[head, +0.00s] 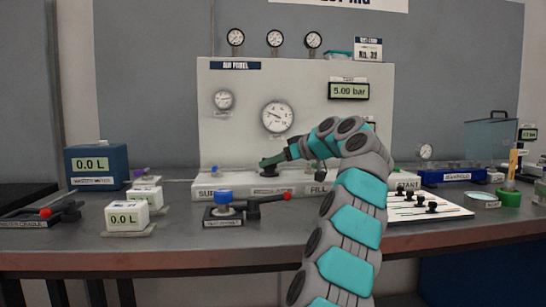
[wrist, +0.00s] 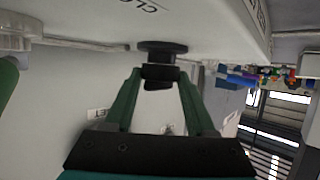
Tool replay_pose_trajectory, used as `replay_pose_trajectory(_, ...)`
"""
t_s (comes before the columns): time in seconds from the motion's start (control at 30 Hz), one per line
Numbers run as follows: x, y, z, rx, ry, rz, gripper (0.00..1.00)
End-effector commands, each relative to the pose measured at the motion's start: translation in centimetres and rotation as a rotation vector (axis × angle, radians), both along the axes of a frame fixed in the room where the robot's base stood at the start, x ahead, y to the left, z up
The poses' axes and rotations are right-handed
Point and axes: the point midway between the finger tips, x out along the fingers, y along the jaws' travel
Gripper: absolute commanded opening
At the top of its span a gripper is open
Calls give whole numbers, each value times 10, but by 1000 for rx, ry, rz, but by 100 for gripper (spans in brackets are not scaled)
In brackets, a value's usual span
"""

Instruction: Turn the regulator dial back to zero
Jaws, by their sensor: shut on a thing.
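The regulator dial shows as a black knob (wrist: 162,47) between my fingers in the wrist view. In the head view its dark base (head: 268,173) shows under my fingertips, on the ledge of the white air panel (head: 235,145). My gripper (head: 270,162) has green fingers and reaches the knob from the right; it also shows in the wrist view (wrist: 160,74). It is shut on the knob, one finger on each side. The pressure display (head: 348,91) reads 5.00 bar. The large round gauge (head: 277,116) has a needle too small to read surely. The knob's markings are hidden.
A clamp with a blue knob and red-tipped lever (head: 240,209) stands on the table in front of the ledge. White meters reading 0.0 L (head: 126,215) stand at left. A white board with black pieces (head: 425,207) lies at right, beside my arm.

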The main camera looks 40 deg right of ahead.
Motion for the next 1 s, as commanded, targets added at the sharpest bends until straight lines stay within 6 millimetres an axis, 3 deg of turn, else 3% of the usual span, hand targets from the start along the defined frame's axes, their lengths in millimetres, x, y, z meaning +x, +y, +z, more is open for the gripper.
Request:
replay_pose_trajectory(0.57,0,0,3,-2,-6,19,0)
replay_pose_trajectory(0.6,0,-1,3,-2,-6,19,57)
replay_pose_trajectory(0.87,0,0,2,-1,-4,19,85)
replay_pose_trajectory(1.0,0,0,1,-1,-3,19,85)
